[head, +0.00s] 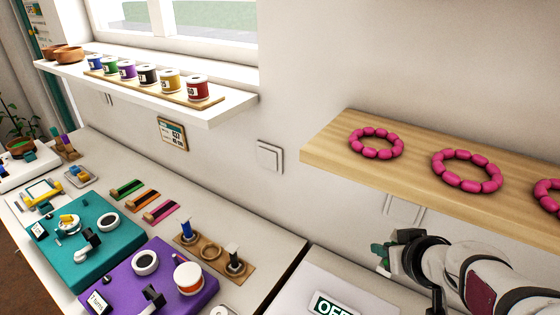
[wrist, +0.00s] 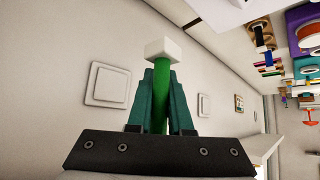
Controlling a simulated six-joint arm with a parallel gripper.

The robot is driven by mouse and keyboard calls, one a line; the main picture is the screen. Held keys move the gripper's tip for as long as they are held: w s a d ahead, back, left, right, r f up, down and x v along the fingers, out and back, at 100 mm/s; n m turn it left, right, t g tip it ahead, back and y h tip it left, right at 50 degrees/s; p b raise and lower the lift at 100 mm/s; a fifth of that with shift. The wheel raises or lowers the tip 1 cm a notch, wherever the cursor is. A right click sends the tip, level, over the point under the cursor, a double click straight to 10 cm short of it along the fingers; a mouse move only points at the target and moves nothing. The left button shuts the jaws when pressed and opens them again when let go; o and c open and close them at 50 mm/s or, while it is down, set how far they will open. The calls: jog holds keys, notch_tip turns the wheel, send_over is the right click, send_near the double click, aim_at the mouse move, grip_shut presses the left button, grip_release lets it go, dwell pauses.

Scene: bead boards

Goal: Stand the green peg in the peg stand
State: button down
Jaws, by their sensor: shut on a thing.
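My gripper (head: 388,256) is at the lower right of the head view, below the wooden shelf and in front of the wall. In the wrist view its teal fingers (wrist: 163,100) are shut on the green peg (wrist: 161,72), which has a white block at its far end. In the head view the peg is too small to make out clearly. The peg stand (head: 219,262) is a tan wooden strip on the table, left of my gripper and well apart from it. It holds a blue peg (head: 187,230) and a black peg (head: 235,258), with an empty ring socket (head: 211,251) between them.
A purple board (head: 195,300) and a teal board (head: 125,250) lie left of the stand. A white box with a sign (head: 335,305) lies between stand and gripper. The wooden shelf (head: 330,150) with pink bead rings juts out above my arm.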

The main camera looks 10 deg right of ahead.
jog(key=w+a+r+n+y, duration=0.1)
jog(key=w+a+r+n, duration=0.2)
jog(key=a, duration=0.7)
jog(key=w+a+f+n+g+y, duration=0.1)
jog(key=w+a+f+n+y, duration=0.35)
jog(key=w+a, duration=0.85)
jog(key=w+a+f+m, duration=0.2)
jog(key=w+f, duration=0.8)
jog(key=f, duration=0.1)
jog(key=shift+h, duration=0.55)
jog(key=w+a+f, duration=0.1)
jog(key=a+f, duration=0.1)
jog(key=a, duration=0.1)
jog(key=w+a+f, duration=0.1)
jog(key=a+f, duration=0.2)
jog(key=a, duration=0.1)
jog(key=w+a+f, duration=0.1)
jog(key=a+f, duration=0.1)
jog(key=a, duration=0.2)
jog(key=shift+w+a+f, duration=0.1)
jog(key=shift+w+f, duration=0.05)
jog(key=shift+w, duration=0.05)
jog(key=shift+f, duration=1.9)
jog(key=shift+f, duration=0.1)
jog(key=c, duration=0.8)
grip_release()
jog(key=shift+c, duration=0.2)
